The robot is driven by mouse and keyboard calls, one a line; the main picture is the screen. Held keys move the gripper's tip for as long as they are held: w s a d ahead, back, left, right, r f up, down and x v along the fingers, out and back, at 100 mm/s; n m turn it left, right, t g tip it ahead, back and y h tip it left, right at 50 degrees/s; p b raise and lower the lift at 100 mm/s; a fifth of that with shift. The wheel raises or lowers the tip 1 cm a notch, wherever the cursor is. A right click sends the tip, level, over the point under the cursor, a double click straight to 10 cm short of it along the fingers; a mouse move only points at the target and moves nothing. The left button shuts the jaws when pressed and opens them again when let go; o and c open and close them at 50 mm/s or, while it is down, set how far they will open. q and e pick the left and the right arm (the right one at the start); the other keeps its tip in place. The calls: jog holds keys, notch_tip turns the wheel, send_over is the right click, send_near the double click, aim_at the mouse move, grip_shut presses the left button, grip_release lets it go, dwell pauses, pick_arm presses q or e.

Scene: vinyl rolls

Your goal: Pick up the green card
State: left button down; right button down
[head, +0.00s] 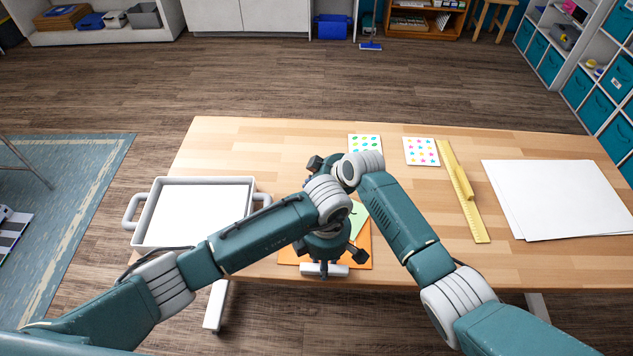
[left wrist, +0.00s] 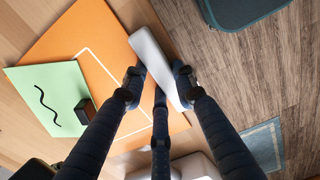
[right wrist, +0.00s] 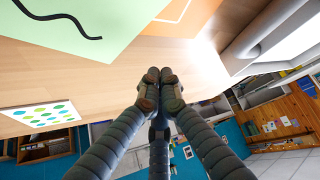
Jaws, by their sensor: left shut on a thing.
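The green card (head: 357,213) with a black squiggle lies over part of an orange sheet (head: 365,259), partly hidden by my arms in the head view. The left wrist view shows the card (left wrist: 42,92) and the white-outlined orange sheet (left wrist: 75,38). The card also shows in the right wrist view (right wrist: 110,22). My left gripper (left wrist: 160,85) is shut on a white bar (left wrist: 152,55), over the orange sheet's edge near the table's front. My right gripper (right wrist: 160,77) is shut, its tips together with nothing visible between them, apart from the card in its view.
A white tray (head: 142,222) with handles stands at the table's left. Two dotted cards (head: 365,142) (head: 421,151), a yellow ruler (head: 472,212) and white paper (head: 560,195) lie farther back and right. A small dark block (left wrist: 87,109) shows at the green card's edge, its nature unclear.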

aim_at(300, 187)
jog(key=x, duration=0.3)
jog(key=shift+f, duration=0.15)
jog(key=shift+s+d+f, duration=0.1)
jog(key=shift+s+d, duration=1.3)
jog(key=shift+s, duration=0.05)
jog(key=shift+s+d, duration=1.3)
